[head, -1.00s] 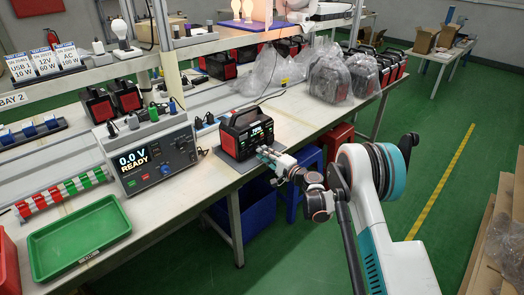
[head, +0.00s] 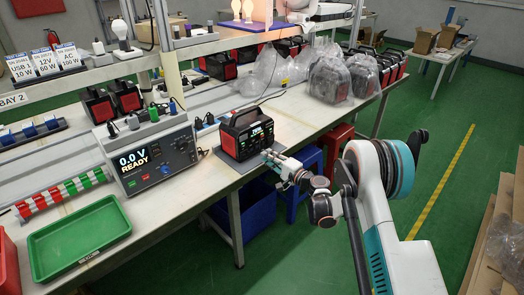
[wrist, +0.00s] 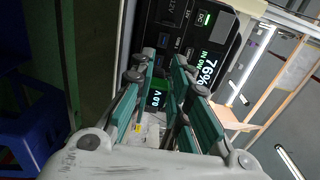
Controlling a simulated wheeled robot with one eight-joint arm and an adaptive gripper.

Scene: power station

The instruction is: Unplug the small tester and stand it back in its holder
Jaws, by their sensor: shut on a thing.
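The black and red power station (head: 247,134) stands on a grey mat at the bench's front edge. Its lit front panel fills the top of the wrist view (wrist: 212,62) and reads 76%. My gripper (head: 270,157) is close in front of that panel. In the wrist view, my gripper (wrist: 161,72) has its green-padded fingers on both sides of the small tester (wrist: 157,98), which has a small lit display that seems to read 0.0 V. The fingers are shut on it. Whether its plug is still in a socket is hidden. I cannot make out its holder for certain.
A bench instrument (head: 153,156) reading 0.0 V READY stands left of the power station, with small plug-like pieces on top. A green tray (head: 78,240) lies at front left. Bagged units (head: 328,80) stand farther back. A blue bin (head: 255,205) is below the bench.

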